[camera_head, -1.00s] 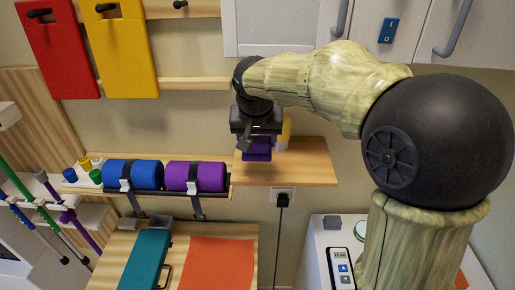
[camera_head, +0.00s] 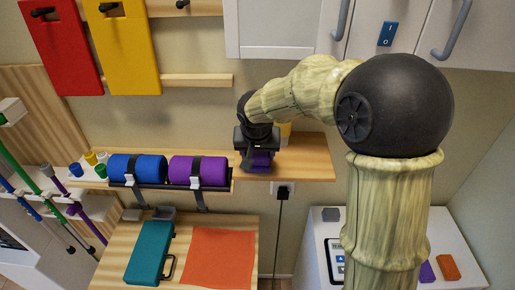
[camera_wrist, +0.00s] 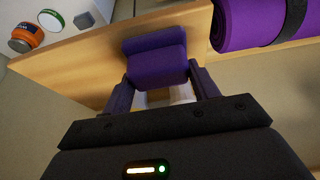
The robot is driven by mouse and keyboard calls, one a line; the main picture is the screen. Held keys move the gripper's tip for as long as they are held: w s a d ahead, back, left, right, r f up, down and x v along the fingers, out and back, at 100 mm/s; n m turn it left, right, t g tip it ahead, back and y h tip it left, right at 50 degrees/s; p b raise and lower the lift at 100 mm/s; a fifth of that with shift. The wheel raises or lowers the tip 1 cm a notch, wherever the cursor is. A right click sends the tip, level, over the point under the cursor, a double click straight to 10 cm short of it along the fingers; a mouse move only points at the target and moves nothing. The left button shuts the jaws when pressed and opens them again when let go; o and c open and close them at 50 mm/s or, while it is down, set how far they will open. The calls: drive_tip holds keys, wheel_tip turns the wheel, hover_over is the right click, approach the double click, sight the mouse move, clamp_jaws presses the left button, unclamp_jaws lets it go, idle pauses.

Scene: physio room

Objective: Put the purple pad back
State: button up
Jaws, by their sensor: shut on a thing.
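My gripper (camera_head: 258,150) is at the small wooden shelf (camera_head: 305,160), pointing down. It is shut on a purple pad (camera_head: 262,160), a small soft-looking block. In the wrist view the pad (camera_wrist: 157,58) sits between the two fingertips, in front of the shelf board (camera_wrist: 85,65). The pad is at or just above the shelf top; I cannot tell whether it touches. My gripper hides part of it in the head view.
Left of the shelf are strapped purple (camera_head: 212,171) and blue (camera_head: 150,168) rolls. The shelf's right part is clear.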

drive_tip(key=shift+w+f, duration=0.1)
drive_tip(key=shift+w, duration=0.05)
drive_tip(key=o, duration=1)
drive_tip(key=b+v, duration=0.2)
drive_tip(key=v, duration=1)
drive_tip(key=shift+b, duration=0.35)
